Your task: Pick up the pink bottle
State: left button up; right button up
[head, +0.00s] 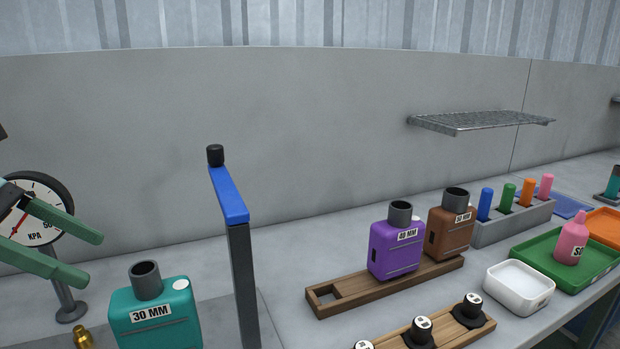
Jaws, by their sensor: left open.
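The pink bottle (572,240) stands upright on the green tray (540,246) at the far right of the head view. It has a narrow top and a white label that is only partly readable. My left gripper (97,259) is at the far left, with its two green fingers apart and nothing between them. It is far from the pink bottle, across the width of the view. My right gripper does not show.
A teal 30 MM muffler (155,321) and a dark post with a blue arm (232,197) stand between. Purple (396,250) and brown (450,232) mufflers sit on a wooden rack. A white dish (519,287) is beside the green tray. A pressure gauge (40,205) is behind my left gripper.

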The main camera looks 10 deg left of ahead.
aim_at(571, 245)
jog(key=k+l, duration=0.35)
jog(key=l, duration=0.15)
jog(key=k+l, duration=0.4)
jog(key=l, duration=0.1)
